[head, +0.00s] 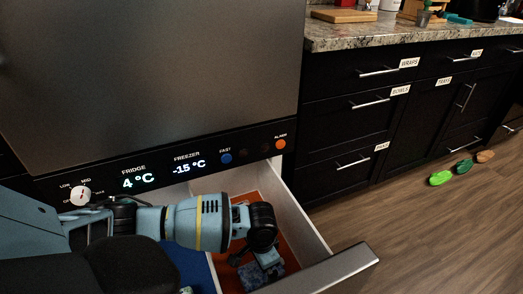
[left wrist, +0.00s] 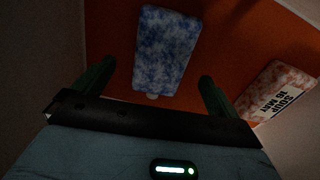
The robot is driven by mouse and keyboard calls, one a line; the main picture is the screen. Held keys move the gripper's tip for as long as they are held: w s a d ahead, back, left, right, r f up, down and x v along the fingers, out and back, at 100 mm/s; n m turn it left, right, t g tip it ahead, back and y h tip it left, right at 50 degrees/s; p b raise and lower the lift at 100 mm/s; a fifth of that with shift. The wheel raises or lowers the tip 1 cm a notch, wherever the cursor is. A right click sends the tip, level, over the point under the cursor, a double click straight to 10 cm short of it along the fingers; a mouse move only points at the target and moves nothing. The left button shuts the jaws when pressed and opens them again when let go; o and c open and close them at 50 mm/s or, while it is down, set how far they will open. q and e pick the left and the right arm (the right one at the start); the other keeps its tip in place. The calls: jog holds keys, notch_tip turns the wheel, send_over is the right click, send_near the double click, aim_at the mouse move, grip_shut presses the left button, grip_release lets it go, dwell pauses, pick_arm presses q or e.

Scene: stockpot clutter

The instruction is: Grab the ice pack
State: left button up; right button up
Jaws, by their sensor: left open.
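The ice pack looks to be the blue-and-white mottled flat pack (left wrist: 168,48) lying on the orange-red drawer floor in the left wrist view. It has a small pale tab at its near end. My left gripper (left wrist: 157,72) is open and empty, its two dark green fingers apart, with the pack ahead of and between them. In the head view my left gripper (head: 262,258) reaches down into the open freezer drawer, just above the mottled pack (head: 262,278), partly covering it. My right gripper is not in view.
A reddish mottled bag labelled "SOUP 16 MAY" (left wrist: 279,91) lies right of the pack. Pale drawer walls (head: 297,208) and the metal drawer front (head: 335,272) enclose the space. A blue section (head: 186,262) lies to the left. Dark cabinets (head: 345,130) stand at right.

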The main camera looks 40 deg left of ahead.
pick_arm(q)
notch_tip(320, 180, down, 4)
jog(key=shift+a+b, duration=0.1)
jog(key=shift+b, duration=0.8)
jog(key=shift+f, duration=0.1)
jog(key=c, duration=1.1)
jog(key=shift+c, duration=0.8)
jog(key=shift+r, duration=0.35)
notch_tip(320, 180, up, 10)
jog(key=p, duration=0.4)
jog(key=shift+f+p, duration=0.2)
jog(key=shift+p, duration=0.1)
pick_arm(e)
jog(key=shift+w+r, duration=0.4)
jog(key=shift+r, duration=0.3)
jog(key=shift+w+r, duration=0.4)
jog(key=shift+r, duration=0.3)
